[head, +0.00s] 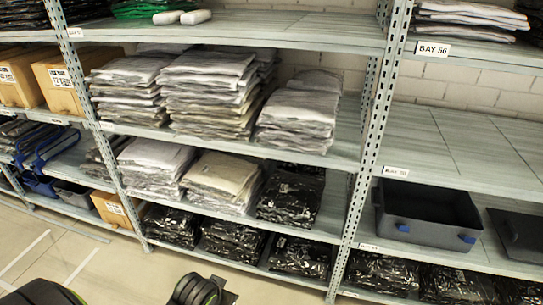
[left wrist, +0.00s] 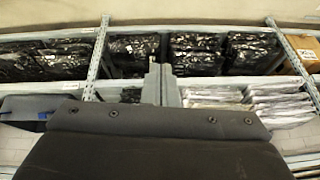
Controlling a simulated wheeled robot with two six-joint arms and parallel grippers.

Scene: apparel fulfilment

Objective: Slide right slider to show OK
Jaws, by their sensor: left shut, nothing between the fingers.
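No slider and no OK marking can be made out in either view. A sign reading BAY 56 (head: 433,49) is on the upper right shelf edge, and smaller white labels (head: 395,172) sit on other shelf edges, too small to read. My left gripper (left wrist: 161,74) shows in the left wrist view, its two grey fingers together with nothing between them. The shelving stands beyond the fingers, which appear clear of it.
Metal shelving with perforated uprights (head: 374,125) holds stacks of grey garments (head: 212,85), black bagged packs (head: 300,255) and cardboard boxes (head: 64,84). A dark grey bin (head: 410,238) with blue clips stands at right. Open floor (head: 110,262) lies in front, at lower left.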

